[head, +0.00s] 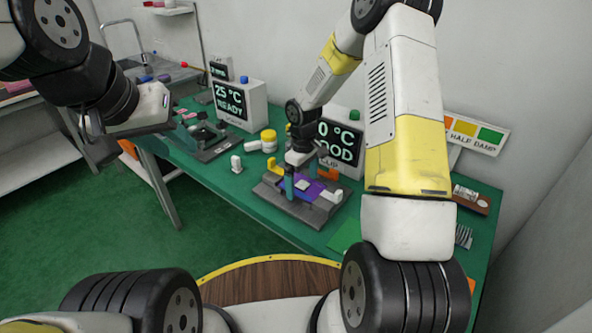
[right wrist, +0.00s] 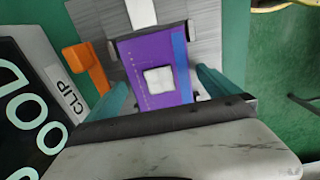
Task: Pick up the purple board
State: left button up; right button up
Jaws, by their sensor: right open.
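The purple board (head: 297,187) lies on a grey lever fixture (head: 318,212) on the green table. In the right wrist view the board (right wrist: 134,66) has a pale square chip in its middle and a blue strip along its right edge. My right gripper (head: 300,179) is over the fixture, pointing down. It is open, and its teal fingers (right wrist: 164,92) stand on either side of the board. I cannot tell whether they touch it. My left gripper (head: 142,116) hangs high at the left, apart from the board; its fingers are not clear.
An orange lever (right wrist: 86,66) is close beside the board. A display box with a CLIP label (head: 341,146) stands behind the fixture. Another fixture (head: 208,143) and a READY display (head: 238,104) are further left. A yellow cylinder (head: 268,138) and white block (head: 236,163) stand between.

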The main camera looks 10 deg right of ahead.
jog(key=shift+f, duration=0.15)
jog(key=c, duration=1.3)
jog(key=shift+c, duration=0.2)
